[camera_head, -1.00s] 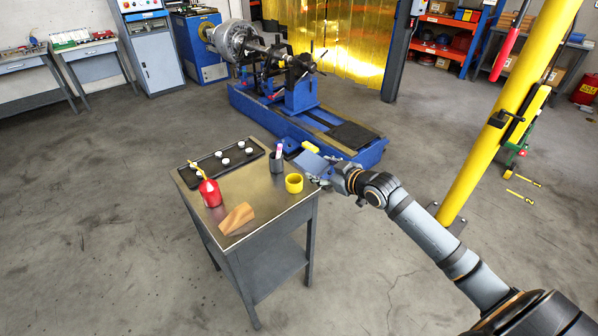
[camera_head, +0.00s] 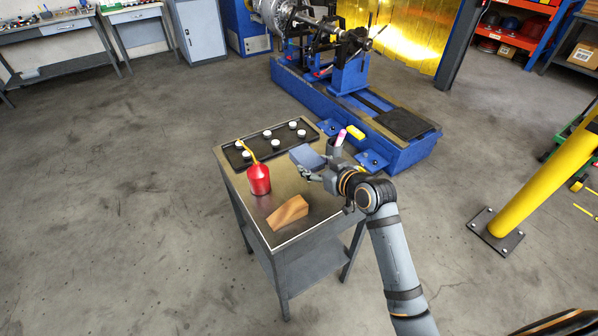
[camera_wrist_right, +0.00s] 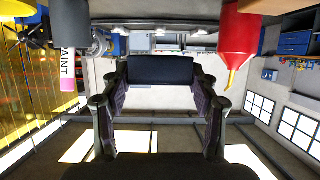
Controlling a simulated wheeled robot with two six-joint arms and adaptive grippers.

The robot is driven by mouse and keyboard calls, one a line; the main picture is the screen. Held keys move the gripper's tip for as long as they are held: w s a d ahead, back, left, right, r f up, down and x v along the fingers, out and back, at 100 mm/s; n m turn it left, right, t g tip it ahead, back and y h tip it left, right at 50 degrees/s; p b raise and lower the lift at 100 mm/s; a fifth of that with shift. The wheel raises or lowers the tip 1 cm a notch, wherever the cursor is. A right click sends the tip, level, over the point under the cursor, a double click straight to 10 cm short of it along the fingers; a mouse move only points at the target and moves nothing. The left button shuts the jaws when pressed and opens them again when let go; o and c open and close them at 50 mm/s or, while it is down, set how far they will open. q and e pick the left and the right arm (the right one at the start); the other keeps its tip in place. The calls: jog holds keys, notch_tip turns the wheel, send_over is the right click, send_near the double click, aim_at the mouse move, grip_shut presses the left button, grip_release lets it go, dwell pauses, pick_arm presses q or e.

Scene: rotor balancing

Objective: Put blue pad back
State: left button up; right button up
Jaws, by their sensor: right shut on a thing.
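The blue pad (camera_head: 306,157) is a flat blue-grey slab in the head view. My right gripper (camera_head: 318,173) is shut on it and holds it over the right part of the metal-topped table (camera_head: 290,189). I cannot tell exactly how high it is above the tabletop. In the right wrist view the fingers of my right gripper (camera_wrist_right: 160,105) stand at either side of a dark slab, which looks like the pad's shaded face. The spot where the pad belongs is not clear in these views. My left gripper is not in view.
A black tray (camera_head: 237,161) with several white pucks lies along the table's back edge. A red bottle (camera_head: 258,180), a wooden wedge (camera_head: 287,212) and a grey cup with a marker (camera_head: 335,147) stand close around. The blue balancing machine (camera_head: 330,97) is behind.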

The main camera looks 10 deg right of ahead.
aim_at(314, 191)
notch_tip(314, 191, down, 4)
jog(key=shift+r, duration=0.15)
jog(key=shift+w+f, duration=0.15)
jog(key=shift+f, duration=0.4)
notch_tip(314, 191, down, 3)
jog(key=shift+r+b, duration=0.1)
jog(key=shift+b, duration=0.2)
jog(key=shift+f, duration=0.25)
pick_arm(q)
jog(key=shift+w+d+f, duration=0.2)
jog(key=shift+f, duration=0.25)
pick_arm(e)
jog(key=o, duration=1)
jog(key=shift+c, duration=0.2)
